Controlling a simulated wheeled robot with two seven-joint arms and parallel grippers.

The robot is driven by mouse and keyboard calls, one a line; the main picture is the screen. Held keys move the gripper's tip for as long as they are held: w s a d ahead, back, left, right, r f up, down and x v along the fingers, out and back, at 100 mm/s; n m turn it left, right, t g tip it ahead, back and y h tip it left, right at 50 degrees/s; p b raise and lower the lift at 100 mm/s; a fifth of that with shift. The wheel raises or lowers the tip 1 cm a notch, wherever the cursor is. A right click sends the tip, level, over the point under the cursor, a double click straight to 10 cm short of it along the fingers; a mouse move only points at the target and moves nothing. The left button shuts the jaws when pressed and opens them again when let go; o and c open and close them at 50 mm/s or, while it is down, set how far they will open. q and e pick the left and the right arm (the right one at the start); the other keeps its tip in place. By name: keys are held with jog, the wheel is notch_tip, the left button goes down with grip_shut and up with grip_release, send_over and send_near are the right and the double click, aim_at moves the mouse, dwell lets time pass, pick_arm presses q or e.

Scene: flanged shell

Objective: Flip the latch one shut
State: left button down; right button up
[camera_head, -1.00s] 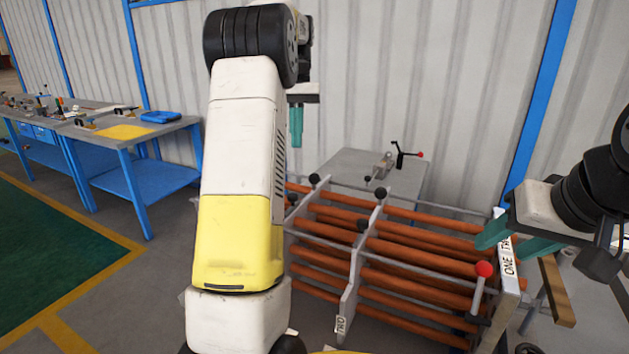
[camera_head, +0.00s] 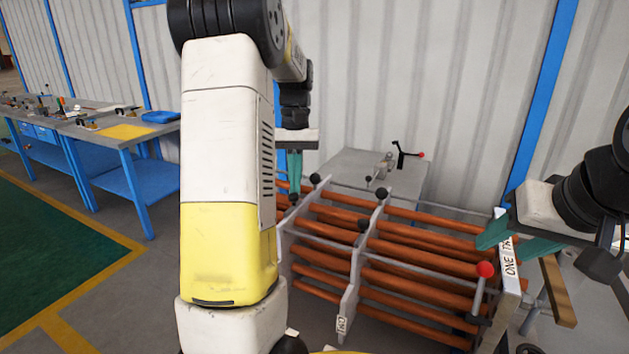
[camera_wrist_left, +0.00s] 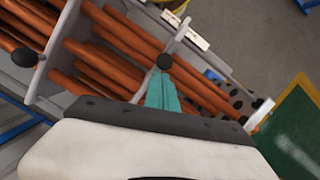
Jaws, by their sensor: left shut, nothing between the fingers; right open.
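The flanged shell is a rack of orange tubes (camera_head: 425,250) between grey plates (camera_head: 357,270). A red-knobbed lever (camera_head: 485,270) stands upright near a white label reading ONE (camera_head: 509,263); I cannot tell whether it is latch one. Black ball knobs show on the plates, one at the left (camera_head: 315,178) and one in the middle (camera_head: 381,193). My left gripper (camera_head: 294,195) is shut and empty, pointing down at the rack's left end. In the left wrist view its fingertips (camera_wrist_left: 160,80) are close to a black knob (camera_wrist_left: 163,62); contact is unclear. My right gripper (camera_head: 488,243) is open, near the label.
A grey table (camera_head: 345,165) with a clamp-like black lever (camera_head: 402,155) stands behind the rack. Blue workbenches (camera_head: 150,180) with tools are at the far left. My left arm hides part of the rack's left side. The floor at left is clear.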

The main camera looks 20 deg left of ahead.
pick_arm(q)
jog(key=shift+s, duration=0.1)
jog(key=shift+s+a, duration=0.15)
jog(key=shift+s, duration=0.7)
jog(key=shift+s+a, duration=0.1)
jog(key=shift+s, duration=0.75)
jog(key=shift+f, duration=0.1)
